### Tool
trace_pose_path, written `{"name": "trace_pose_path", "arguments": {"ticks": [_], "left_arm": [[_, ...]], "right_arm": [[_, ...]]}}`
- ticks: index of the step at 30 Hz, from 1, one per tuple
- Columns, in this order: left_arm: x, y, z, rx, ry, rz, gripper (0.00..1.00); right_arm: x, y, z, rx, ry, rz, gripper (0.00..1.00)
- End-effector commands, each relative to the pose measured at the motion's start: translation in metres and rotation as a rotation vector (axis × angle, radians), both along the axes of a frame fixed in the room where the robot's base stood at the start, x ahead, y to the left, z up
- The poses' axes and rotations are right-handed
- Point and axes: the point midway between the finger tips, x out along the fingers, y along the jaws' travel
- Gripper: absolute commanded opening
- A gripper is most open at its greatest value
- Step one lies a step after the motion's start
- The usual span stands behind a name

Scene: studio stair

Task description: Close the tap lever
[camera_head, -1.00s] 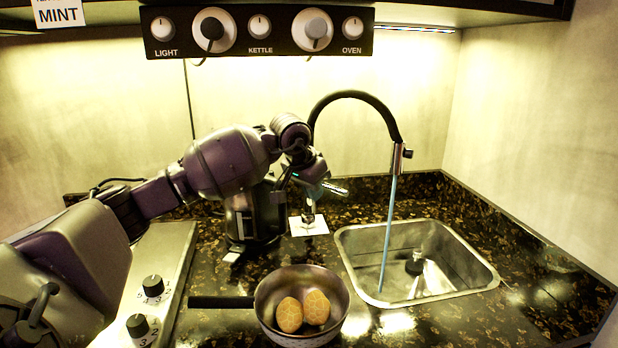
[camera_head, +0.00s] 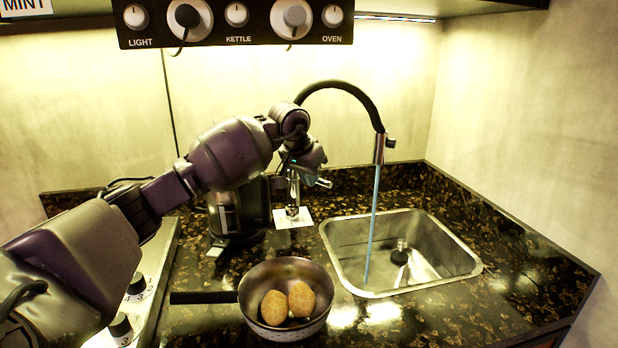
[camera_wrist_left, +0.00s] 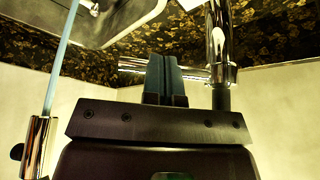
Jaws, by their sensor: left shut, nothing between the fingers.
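The tap has a black arched neck (camera_head: 345,88) with a chrome spout (camera_head: 379,149). A pale blue stream of water (camera_head: 372,215) runs from it into the sink. The chrome tap column (camera_head: 293,195) stands left of the sink, and it also shows in the left wrist view (camera_wrist_left: 219,45). The chrome lever (camera_head: 324,183) sticks out to the right of the column. My left gripper (camera_head: 311,179) is shut and empty close to the lever. In the left wrist view its fingers (camera_wrist_left: 165,78) overlap the lever bar (camera_wrist_left: 130,67); contact cannot be told. My right gripper is not in view.
The metal sink (camera_head: 478,268) is right of the tap. A pan (camera_head: 325,318) with two patterned brown round things (camera_head: 274,308) stands in front. A dark appliance (camera_head: 240,215) stands left of the column. A knob panel (camera_head: 238,38) hangs above.

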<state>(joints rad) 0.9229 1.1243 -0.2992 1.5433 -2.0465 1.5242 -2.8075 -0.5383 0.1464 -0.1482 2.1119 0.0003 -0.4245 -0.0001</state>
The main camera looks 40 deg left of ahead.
Motion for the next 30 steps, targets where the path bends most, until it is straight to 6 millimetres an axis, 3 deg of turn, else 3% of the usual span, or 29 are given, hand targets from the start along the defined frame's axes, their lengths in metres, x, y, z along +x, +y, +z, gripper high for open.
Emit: {"name": "trace_pose_path", "arguments": {"ticks": [9, 30], "left_arm": [[0.012, -0.003, -0.003, 0.003, 0.0, 0.192, 0.0], [0.015, -0.006, -0.003, 0.001, 0.002, 0.192, 0.0]], "right_arm": [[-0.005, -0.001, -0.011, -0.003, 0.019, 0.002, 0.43], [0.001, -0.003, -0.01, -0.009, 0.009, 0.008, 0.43]]}}
